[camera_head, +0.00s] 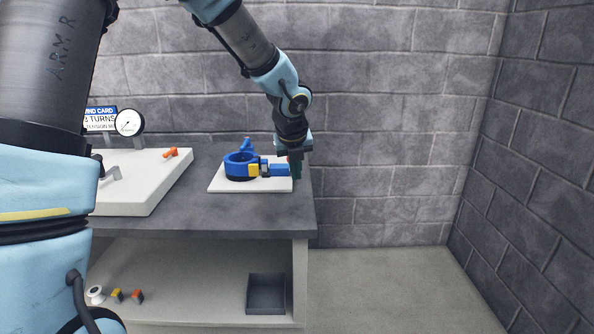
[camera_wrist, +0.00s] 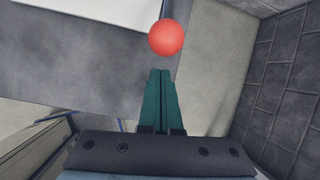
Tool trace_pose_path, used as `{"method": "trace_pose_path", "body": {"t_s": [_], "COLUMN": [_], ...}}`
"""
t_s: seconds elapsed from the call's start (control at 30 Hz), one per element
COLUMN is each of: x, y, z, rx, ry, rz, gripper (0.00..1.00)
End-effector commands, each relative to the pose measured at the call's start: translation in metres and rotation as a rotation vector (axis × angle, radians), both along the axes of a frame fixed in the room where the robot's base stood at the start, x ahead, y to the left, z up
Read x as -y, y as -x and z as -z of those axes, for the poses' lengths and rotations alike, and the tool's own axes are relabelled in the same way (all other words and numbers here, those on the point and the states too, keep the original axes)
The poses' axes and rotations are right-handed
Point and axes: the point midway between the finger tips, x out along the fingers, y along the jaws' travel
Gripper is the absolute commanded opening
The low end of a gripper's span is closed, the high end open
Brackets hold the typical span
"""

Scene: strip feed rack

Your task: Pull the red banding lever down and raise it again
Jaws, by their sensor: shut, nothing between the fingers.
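A round red knob (camera_wrist: 166,37) shows in the wrist view, just beyond my fingertips. It looks like the end of the banding lever; the lever's arm is not visible there. In the head view my gripper (camera_head: 297,170) hides most or all of the knob. The blue banding device (camera_head: 240,166), with a yellow block at its front, sits on a white plate (camera_head: 225,186) near the bench's right end. My gripper points down at that plate's right edge. Its teal fingers (camera_wrist: 161,75) are closed together with nothing between them. I cannot tell if they touch the knob.
A larger white board (camera_head: 160,185) with an orange handle (camera_head: 171,152) lies to the left. A round gauge (camera_head: 129,122) and a sign stand behind it. The shelf below holds a dark bin (camera_head: 266,308) and small parts. Open floor lies right of the bench.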

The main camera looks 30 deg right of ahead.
Motion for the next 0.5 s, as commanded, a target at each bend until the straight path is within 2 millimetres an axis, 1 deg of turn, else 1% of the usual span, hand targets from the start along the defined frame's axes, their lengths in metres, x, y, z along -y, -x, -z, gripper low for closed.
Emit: {"method": "trace_pose_path", "body": {"t_s": [0.03, 0.1, 0.27, 0.5], "x": [0.0003, 0.0013, 0.002, 0.002], "y": [-0.0045, -0.009, -0.0129, -0.0132], "z": [-0.0074, -0.011, -0.0136, -0.0136], "rx": [-0.001, -0.001, -0.003, -0.002], "ry": [0.0, 0.0, -0.001, -0.001], "rz": [-0.001, -0.002, 0.001, 0.001], "gripper": [0.0, 0.0, 0.0, 0.0]}}
